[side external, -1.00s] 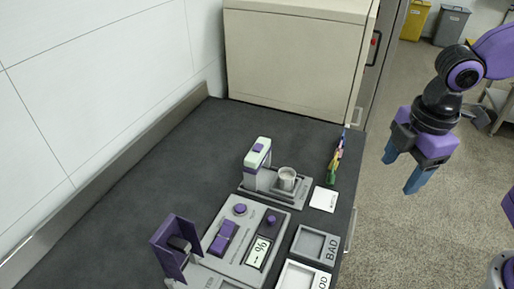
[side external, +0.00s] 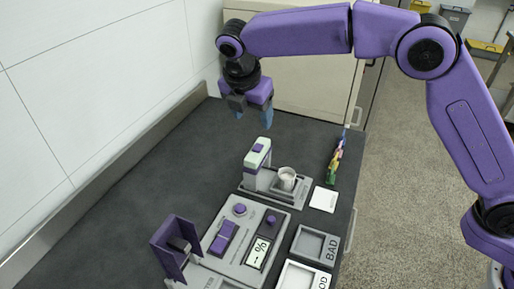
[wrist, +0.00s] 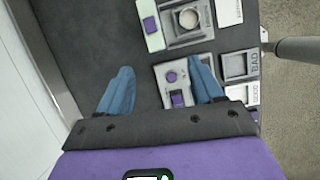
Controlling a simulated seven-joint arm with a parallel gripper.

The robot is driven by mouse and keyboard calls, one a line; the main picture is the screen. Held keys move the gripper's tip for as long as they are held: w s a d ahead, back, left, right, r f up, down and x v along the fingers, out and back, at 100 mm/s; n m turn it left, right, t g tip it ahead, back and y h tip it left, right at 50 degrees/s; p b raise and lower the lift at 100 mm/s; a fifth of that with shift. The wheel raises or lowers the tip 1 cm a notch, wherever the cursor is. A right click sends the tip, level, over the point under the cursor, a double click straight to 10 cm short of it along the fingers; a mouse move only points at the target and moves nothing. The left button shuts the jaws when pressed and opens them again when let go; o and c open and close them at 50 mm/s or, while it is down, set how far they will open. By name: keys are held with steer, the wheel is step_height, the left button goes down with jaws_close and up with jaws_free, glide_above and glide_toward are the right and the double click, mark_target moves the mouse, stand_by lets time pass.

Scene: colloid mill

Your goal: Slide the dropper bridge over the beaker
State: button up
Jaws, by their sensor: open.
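The dropper bridge (side external: 258,157) is a pale grey-green block with a purple button on top. It stands on a grey base to the left of the beaker (side external: 287,178), a small white-grey cup. In the wrist view the bridge (wrist: 151,27) is at the top and the beaker (wrist: 188,18) is beside it to the right. My gripper (side external: 254,114) is open and empty, in the air above and behind the bridge, with blue fingers pointing down.
In front of the base are a control panel (side external: 223,259) with purple switches and a display, a purple shield (side external: 170,250) and BAD (side external: 314,245) and GOOD trays. A white card (side external: 323,199) and coloured items (side external: 335,160) lie to the right. The left counter is clear.

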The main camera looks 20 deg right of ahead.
steer(key=w, duration=0.2)
steer(key=n, duration=0.1)
glide_toward(257, 148)
steer(key=shift+h, duration=0.3)
steer(key=x, duration=1)
steer(key=shift+a, duration=0.25)
jaws_close()
